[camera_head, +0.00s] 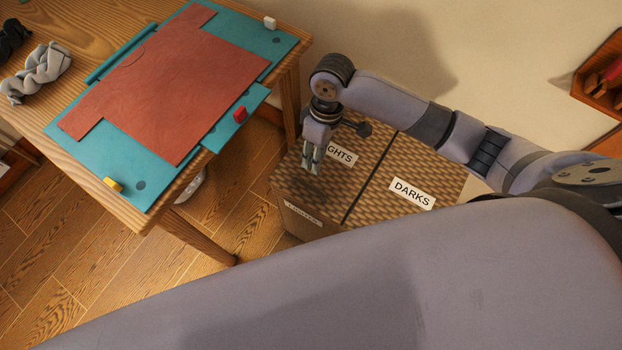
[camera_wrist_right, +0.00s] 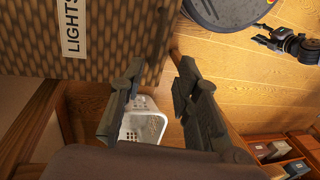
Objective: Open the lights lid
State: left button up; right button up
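The woven brown hamper has two lids side by side in the head view. The lights lid (camera_head: 318,184) is on the left and the darks lid (camera_head: 428,165) on the right; both look shut. My right gripper (camera_head: 311,165) points down over the lights lid and covers part of its label. In the right wrist view, the right gripper's fingers (camera_wrist_right: 160,66) are apart with nothing between them. One finger overlaps the edge of the woven surface labelled LIGHTS (camera_wrist_right: 110,35); contact cannot be told. A dark jointed part, apparently my left gripper (camera_wrist_right: 285,43), shows small in that view.
A wooden table (camera_head: 40,105) with a teal board (camera_head: 230,35) and red cloth (camera_head: 180,85) stands left of the hamper. A white basket (camera_wrist_right: 143,125) is below the right gripper. The wall is close behind the hamper. A wooden shelf (camera_head: 600,85) is at right.

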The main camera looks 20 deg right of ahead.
send_near(311, 187)
jog(key=f, duration=0.4)
jog(key=a+f, duration=0.1)
jog(key=f, duration=0.1)
jog(key=shift+s+f+b, duration=0.2)
jog(key=shift+s+b, duration=0.15)
jog(key=shift+b, duration=0.05)
jog(key=shift+a+f, duration=0.15)
jog(key=shift+f, duration=0.55)
jog(key=c, duration=0.7)
pick_arm(q)
jog(key=shift+w+f, duration=0.45)
jog(key=shift+w, duration=0.4)
pick_arm(e)
grip_shut()
pick_arm(q)
jog(key=shift+d, duration=0.1)
